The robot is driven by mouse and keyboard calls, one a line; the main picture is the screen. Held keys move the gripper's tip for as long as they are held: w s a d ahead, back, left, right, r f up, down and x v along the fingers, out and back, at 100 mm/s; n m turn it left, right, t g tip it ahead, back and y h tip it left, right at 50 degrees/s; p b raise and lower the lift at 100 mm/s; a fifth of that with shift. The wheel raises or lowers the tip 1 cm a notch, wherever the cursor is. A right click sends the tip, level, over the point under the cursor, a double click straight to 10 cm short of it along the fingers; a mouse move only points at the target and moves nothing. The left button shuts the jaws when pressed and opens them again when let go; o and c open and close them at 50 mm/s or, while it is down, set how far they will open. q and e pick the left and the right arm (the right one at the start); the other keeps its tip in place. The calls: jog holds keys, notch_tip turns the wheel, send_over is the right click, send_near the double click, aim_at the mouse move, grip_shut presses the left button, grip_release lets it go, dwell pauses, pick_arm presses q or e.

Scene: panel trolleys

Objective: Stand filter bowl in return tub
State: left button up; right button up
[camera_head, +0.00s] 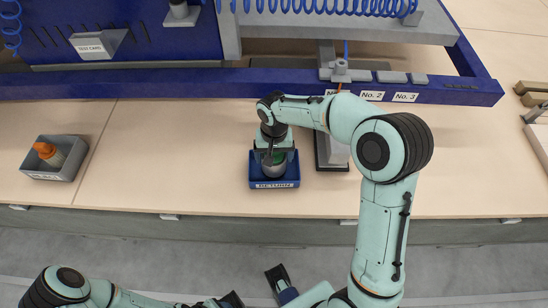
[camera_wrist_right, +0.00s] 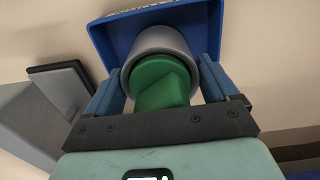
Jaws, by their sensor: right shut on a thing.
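The filter bowl is a grey cylinder (camera_head: 274,170) with a green part at its top end. The return tub (camera_head: 275,184) is a small blue open tub with a label on its front, standing on the bench. My right gripper (camera_head: 274,155) is shut on the bowl, its blue fingers on either side. The wrist view shows the grey bowl (camera_wrist_right: 160,45) and green part (camera_wrist_right: 162,82) between the fingers, with the tub (camera_wrist_right: 118,36) behind. The bowl is upright, over or inside the tub; whether it touches the floor is hidden. My left gripper (camera_head: 232,300) is cut off at the bottom edge.
A grey stand (camera_head: 331,150) is close right of the tub. A grey bin (camera_head: 53,160) with an orange-topped item sits at far left. The blue trolley frame (camera_head: 180,85) with numbered labels runs along the back. Bench left of the tub is clear.

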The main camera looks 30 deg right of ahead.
jog(key=shift+f, duration=0.75)
jog(key=shift+f, duration=0.1)
jog(key=o, duration=1.7)
jog(key=shift+f, duration=0.1)
jog(key=shift+c, duration=0.2)
jog(key=shift+r, duration=0.25)
notch_tip(320, 180, up, 12)
jog(key=shift+f+p, duration=0.1)
jog(key=shift+p, duration=0.6)
